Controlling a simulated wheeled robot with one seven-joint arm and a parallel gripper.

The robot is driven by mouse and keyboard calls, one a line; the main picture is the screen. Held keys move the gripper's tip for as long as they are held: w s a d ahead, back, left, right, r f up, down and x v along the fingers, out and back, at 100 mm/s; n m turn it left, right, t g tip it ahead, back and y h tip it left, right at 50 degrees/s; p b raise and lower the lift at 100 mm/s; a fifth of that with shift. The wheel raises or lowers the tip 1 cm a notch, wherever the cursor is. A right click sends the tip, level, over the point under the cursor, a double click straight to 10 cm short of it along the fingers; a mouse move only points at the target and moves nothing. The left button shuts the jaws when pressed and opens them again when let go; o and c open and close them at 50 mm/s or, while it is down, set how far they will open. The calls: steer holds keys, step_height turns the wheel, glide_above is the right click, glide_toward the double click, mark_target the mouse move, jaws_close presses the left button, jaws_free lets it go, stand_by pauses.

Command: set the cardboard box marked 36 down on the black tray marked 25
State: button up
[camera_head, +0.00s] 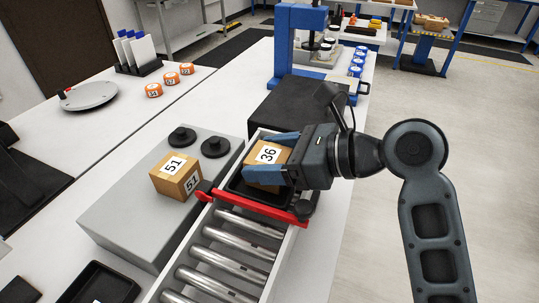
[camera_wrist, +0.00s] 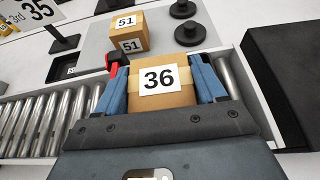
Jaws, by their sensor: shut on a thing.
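The cardboard box marked 36 (camera_head: 267,154) is between the blue fingers of my gripper (camera_head: 268,160), which is shut on it. The wrist view shows the box (camera_wrist: 160,84) with its 36 label facing the camera and a finger on each side. A black tray (camera_head: 241,190) on the roller conveyor lies directly below the box. I cannot tell whether the box touches it, and no mark on it is visible. Another black tray (camera_head: 99,284) lies at the lower left, partly cut off, with a label too cropped to read.
A box marked 51 (camera_head: 176,176) stands on a grey block (camera_head: 130,220) with two black weights beside it. A red bar (camera_head: 258,208) crosses the conveyor rollers (camera_head: 226,262) just before the tray. A large black block (camera_head: 297,104) stands behind my gripper.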

steer(key=o, duration=1.1)
steer(key=v, duration=1.2)
